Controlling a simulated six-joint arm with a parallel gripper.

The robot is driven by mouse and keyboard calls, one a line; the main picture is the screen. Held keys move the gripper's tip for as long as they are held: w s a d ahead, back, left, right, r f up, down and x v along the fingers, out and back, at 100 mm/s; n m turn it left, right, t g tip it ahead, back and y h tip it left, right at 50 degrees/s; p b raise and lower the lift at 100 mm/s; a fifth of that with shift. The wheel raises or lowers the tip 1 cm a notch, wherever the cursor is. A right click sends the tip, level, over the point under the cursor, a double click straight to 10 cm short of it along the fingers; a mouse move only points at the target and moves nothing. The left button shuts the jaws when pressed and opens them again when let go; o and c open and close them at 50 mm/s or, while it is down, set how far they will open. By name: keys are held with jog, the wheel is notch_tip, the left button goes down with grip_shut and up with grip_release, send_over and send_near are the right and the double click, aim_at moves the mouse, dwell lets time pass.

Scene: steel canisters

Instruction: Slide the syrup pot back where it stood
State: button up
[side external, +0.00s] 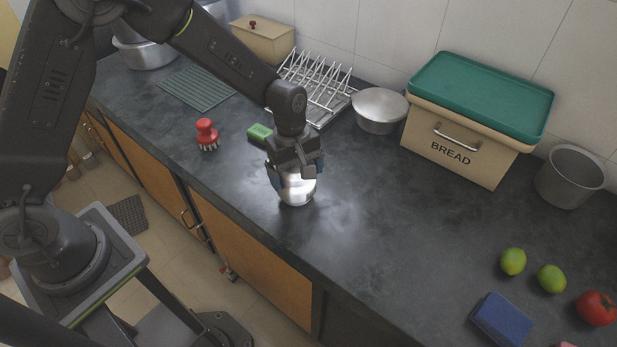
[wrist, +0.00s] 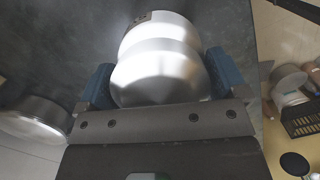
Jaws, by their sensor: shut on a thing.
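The syrup pot is a shiny steel canister (side external: 297,190) on the dark counter, near its front edge. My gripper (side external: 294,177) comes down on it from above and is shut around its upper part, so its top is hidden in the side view. In the wrist view the steel pot (wrist: 160,70) fills the space between the two blue finger pads of my gripper (wrist: 160,85). The pot looks upright and appears to rest on the counter. No mark of its former place can be made out.
A green sponge (side external: 259,133) and a red brush (side external: 207,134) lie left of the pot. Behind are a dish rack (side external: 318,85), a steel bowl (side external: 380,108) and a bread box (side external: 460,145). Limes (side external: 513,261), a tomato (side external: 596,307) and a blue sponge (side external: 502,318) lie right. The counter between is clear.

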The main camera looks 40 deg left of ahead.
jog(key=shift+a, duration=2.15)
jog(key=o, duration=0.7)
jog(key=shift+w+a+r, duration=0.1)
jog(key=shift+a+r, duration=0.15)
jog(key=shift+r, duration=2.05)
jog(key=shift+w+a+r, duration=0.1)
jog(key=shift+a+r, duration=0.2)
jog(key=shift+r, duration=2)
jog(key=shift+w+a+r, duration=0.1)
jog(key=shift+a+r, duration=0.15)
jog(key=shift+r, duration=2.05)
